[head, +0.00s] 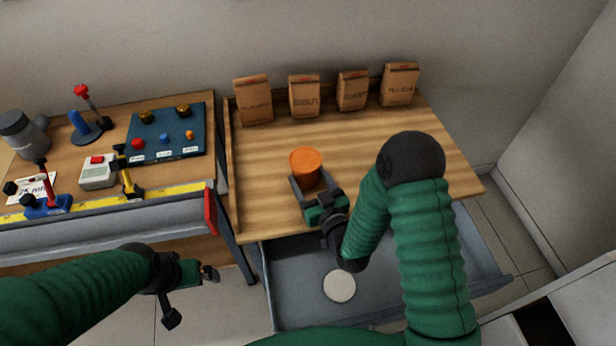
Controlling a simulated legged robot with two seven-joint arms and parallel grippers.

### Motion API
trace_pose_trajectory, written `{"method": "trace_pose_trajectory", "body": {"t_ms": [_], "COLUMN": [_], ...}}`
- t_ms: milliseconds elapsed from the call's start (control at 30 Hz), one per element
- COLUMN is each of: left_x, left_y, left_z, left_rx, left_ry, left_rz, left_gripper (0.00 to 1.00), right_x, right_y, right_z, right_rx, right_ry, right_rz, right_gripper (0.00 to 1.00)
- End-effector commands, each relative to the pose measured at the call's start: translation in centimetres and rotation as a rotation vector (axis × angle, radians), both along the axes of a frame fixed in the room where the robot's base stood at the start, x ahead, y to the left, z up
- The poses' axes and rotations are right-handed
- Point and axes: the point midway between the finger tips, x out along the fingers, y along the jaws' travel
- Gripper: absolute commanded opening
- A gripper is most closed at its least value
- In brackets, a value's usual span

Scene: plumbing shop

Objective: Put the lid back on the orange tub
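The orange tub (306,164) stands near the front middle of the wooden tabletop. Its round top is orange; I cannot tell whether I see its open inside. My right gripper (309,184) is at its near side, with the fingers spread to about its width and reaching along it. I cannot tell whether they press on it. A flat, round white disc (340,286), which looks like the lid, lies in the open grey drawer below the tabletop. My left gripper (193,297) is open and empty, left of the drawer and over the floor.
Several brown paper bags (304,97) stand along the back of the wooden tabletop (262,190). A second bench at left holds a blue board (166,134), a grey jug (24,134) and clamps. The open drawer (292,280) juts out in front.

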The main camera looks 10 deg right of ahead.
Motion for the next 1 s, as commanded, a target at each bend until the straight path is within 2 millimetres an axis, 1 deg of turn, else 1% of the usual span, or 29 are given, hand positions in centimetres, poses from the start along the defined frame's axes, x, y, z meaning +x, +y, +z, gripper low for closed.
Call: {"method": "trace_pose_trajectory", "body": {"t_ms": [67,100,233,500,600,633,767,967,1000], "left_x": [0.0,0.0,0.0,0.0,0.0,0.0,0.0,0.0,-0.1], "left_y": [0.0,0.0,0.0,0.0,0.0,0.0,0.0,0.0,0.0], "left_z": [-0.5,-0.3,-0.3,-0.2,0.4,0.1,0.1,-0.2,2.1], "left_rx": [0.000,0.000,0.000,0.000,0.000,0.000,0.000,0.000,0.000], "left_ry": [0.000,0.001,0.000,0.000,0.000,0.000,0.000,0.001,0.002], "left_rz": [0.000,0.000,0.000,0.000,0.000,0.000,0.000,0.000,0.000], "left_gripper": [1.00,1.00,1.00,1.00,1.00,1.00,1.00,1.00,1.00], "right_x": [0.1,0.1,0.1,0.1,0.1,-0.2,-2.4,-7.3,-8.2], "right_y": [0.0,0.0,0.0,0.0,0.0,0.0,-0.5,-1.5,-1.6], "right_z": [-0.5,-0.3,-0.3,-0.1,0.4,0.1,0.2,0.3,1.4], "right_rx": [0.000,0.000,0.000,0.001,0.001,0.000,0.001,0.000,0.000], "right_ry": [0.000,0.000,-0.001,-0.003,-0.003,-0.001,0.001,0.003,0.008], "right_rz": [0.000,0.000,0.000,0.000,0.000,0.000,0.000,0.000,0.001], "right_gripper": [0.00,0.70,0.87,0.88,0.88,0.88,0.88,0.88,0.88]}}
